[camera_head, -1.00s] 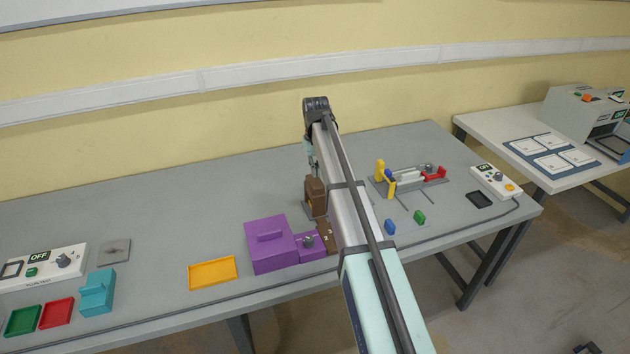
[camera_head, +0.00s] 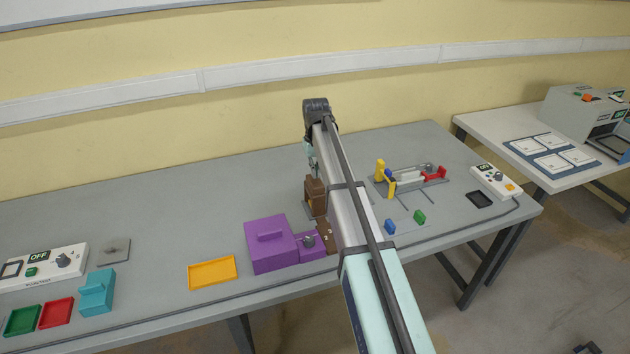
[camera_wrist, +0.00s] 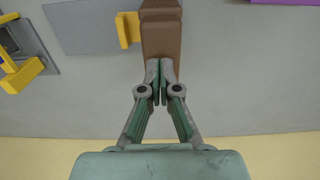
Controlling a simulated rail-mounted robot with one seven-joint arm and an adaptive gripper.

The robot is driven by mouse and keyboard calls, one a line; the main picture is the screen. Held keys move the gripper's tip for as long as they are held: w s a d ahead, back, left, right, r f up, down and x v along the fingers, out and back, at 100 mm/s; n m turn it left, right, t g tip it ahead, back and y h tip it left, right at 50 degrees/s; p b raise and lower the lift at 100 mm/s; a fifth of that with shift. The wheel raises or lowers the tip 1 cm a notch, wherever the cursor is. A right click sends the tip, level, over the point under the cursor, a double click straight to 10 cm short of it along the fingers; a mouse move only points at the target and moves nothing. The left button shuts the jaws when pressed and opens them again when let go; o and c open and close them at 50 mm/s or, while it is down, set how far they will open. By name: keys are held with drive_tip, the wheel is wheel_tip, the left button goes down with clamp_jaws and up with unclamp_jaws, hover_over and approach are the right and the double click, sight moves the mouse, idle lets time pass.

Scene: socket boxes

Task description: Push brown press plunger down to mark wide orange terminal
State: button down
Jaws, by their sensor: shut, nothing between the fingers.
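The brown press (camera_head: 316,190) stands on the table just left of my arm, behind the purple box. In the wrist view the brown press plunger (camera_wrist: 161,28) is seen from above. My gripper (camera_wrist: 161,65) is shut and empty, its fingertips at the near edge of the brown plunger block; I cannot tell whether they touch it. It is mostly hidden in the head view. A yellow-orange piece (camera_wrist: 128,30) sticks out beside the press on a grey plate; I cannot tell whether it is the wide orange terminal. What lies under the plunger is hidden.
A purple box (camera_head: 268,243) stands in front of the press. An orange tray (camera_head: 213,272) lies left of it. The back left table is clear.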

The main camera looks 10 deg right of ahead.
sight(315, 180)
drive_tip(key=shift+f, duration=0.6)
drive_tip(key=shift+f+b, duration=0.35)
drive_tip(key=shift+f, duration=0.2)
drive_tip(key=shift+r+p, duration=1.65)
drive_tip(key=shift+r, duration=1.35)
